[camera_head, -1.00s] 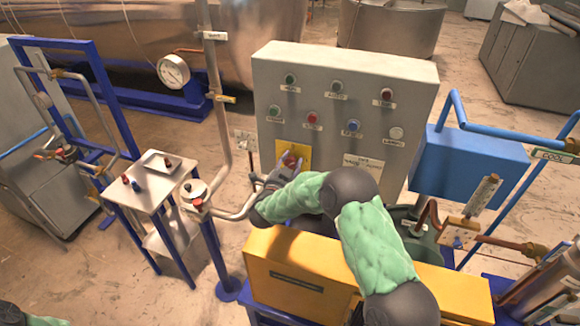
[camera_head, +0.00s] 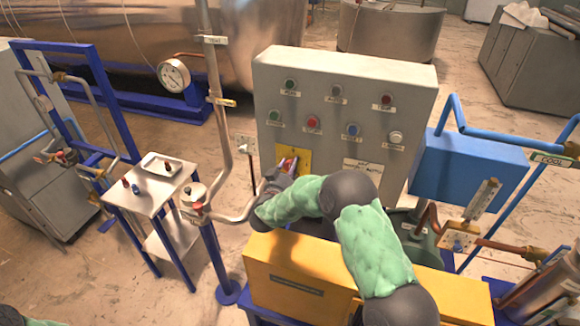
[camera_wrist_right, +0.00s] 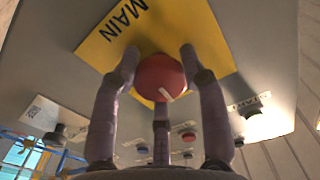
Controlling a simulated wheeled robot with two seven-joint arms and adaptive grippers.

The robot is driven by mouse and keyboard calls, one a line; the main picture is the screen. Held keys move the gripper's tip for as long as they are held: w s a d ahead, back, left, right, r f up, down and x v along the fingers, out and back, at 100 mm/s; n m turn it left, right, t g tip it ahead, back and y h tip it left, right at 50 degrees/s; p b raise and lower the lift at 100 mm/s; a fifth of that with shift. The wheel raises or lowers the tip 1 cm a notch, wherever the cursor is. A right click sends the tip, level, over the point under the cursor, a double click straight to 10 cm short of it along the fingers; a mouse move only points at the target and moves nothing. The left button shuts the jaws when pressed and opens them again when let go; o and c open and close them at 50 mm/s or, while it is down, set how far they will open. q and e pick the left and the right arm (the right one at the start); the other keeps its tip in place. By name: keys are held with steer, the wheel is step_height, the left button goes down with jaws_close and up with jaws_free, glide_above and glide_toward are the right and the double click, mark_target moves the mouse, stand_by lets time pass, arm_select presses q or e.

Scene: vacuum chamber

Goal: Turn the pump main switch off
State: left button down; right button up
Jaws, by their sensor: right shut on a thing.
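The pump main switch is a red round knob (camera_wrist_right: 158,76) with a white mark, on a yellow plate (camera_head: 304,157) lettered MAIN, low on the left of the grey control panel (camera_head: 345,75). My right gripper (camera_head: 287,164) is at the plate and hides most of the knob in the head view. In the right wrist view my right gripper (camera_wrist_right: 160,56) has its fingers on both sides of the red knob, shut on it. The white mark sits near the knob's lower edge, slanted in the picture. My left gripper is out of view.
Several buttons and lamps line the panel above the plate. A yellow box (camera_head: 300,268) stands in front, under my right arm. A vertical pipe (camera_head: 218,100) and a small table (camera_head: 150,199) are on the left. A blue box (camera_head: 468,168) is on the right.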

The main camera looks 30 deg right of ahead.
steer(key=shift+n, duration=0.6)
steer(key=o, duration=1.2)
steer(key=shift+c, duration=0.2)
steer(key=v, duration=1.2)
steer(key=shift+f, duration=0.15)
